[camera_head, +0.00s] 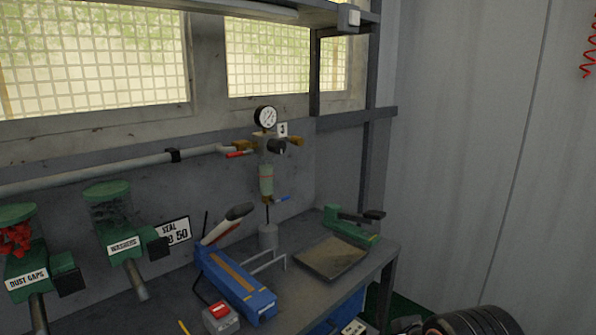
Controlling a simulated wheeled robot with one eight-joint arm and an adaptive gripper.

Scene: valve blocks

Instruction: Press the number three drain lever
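The valve assembly (266,180) hangs against the back wall above the workbench, with a round gauge (265,117) on top and a white tag reading 3 (282,129) beside it. A small blue lever (283,198) sticks out to the right at the bottom of its greenish bowl, and looks like the drain lever. A red lever (240,154) sits on the pipe side at upper left. A thin tube runs down from the bowl to a grey cup (268,236) on the bench. My gripper is not in view.
A blue tool with a raised handle (236,284) stands on the bench in front of the valve. A shallow tray (331,258) and a green stapler-like tool (350,222) lie right. Green dispensers (111,212) stand left. A red-topped box (220,317) sits at the front.

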